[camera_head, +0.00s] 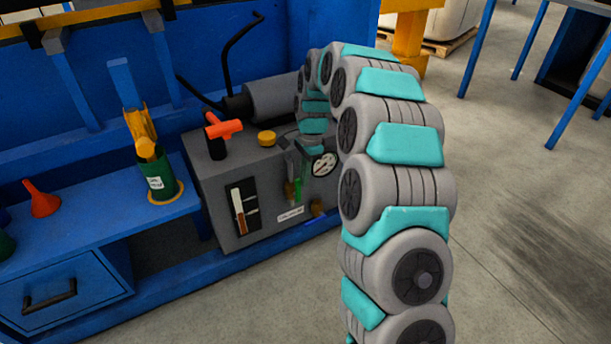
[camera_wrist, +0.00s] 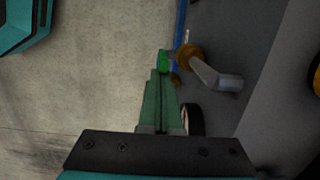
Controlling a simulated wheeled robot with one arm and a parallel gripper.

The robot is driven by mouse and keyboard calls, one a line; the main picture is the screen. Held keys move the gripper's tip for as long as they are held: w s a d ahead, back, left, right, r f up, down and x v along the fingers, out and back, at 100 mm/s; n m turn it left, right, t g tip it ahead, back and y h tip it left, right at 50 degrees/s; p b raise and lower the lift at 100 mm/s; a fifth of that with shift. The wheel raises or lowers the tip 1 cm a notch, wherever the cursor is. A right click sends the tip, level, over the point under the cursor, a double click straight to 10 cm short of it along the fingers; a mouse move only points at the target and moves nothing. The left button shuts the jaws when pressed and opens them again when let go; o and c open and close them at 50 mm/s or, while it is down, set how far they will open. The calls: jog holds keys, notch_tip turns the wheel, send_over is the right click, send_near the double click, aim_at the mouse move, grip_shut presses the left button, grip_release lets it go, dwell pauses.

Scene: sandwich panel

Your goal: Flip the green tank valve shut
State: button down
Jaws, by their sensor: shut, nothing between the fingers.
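The green tank valve (camera_head: 298,190) shows as a small bright green handle on the front of the grey tank unit (camera_head: 215,185), below and left of the round gauge. It also shows in the wrist view (camera_wrist: 163,62) at the tips of my fingers. My gripper (camera_wrist: 160,78) is shut and holds nothing. Its fingertips overlap the lower end of the green handle in the wrist view; I cannot tell whether they touch it. In the head view my gripper (camera_head: 290,178) is small and dark, just beside the handle. The valve's body is mostly hidden.
The pressure gauge (camera_head: 323,164) sits close to my gripper. A brass fitting (camera_wrist: 188,56) with a grey pipe (camera_wrist: 215,78) stands right of the fingers. An orange-red handle (camera_head: 222,129) and yellow cap (camera_head: 266,138) top the tank. Open floor (camera_head: 510,200) lies to the right.

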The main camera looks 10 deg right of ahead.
jog(key=shift+a, duration=0.1)
jog(key=shift+s+a+r+t+h, duration=0.1)
jog(key=shift+s+a+t+h, duration=0.15)
jog(key=shift+a+h, duration=0.45)
jog(key=shift+s+a+t+h, duration=0.2)
jog(key=shift+a+h, duration=0.25)
jog(key=shift+h, duration=0.45)
jog(key=shift+s+a+f+b, duration=0.15)
jog(key=shift+s+a+f, duration=0.05)
jog(key=shift+a, duration=0.5)
jog(key=shift+s+a+f+b, duration=0.15)
jog(key=shift+s+a+f, duration=0.05)
jog(key=shift+a, duration=0.6)
jog(key=shift+r, duration=0.1)
notch_tip(320, 180, up, 7)
jog(key=a, duration=0.1)
jog(key=shift+s+r, duration=0.2)
jog(key=shift+s+a, duration=0.1)
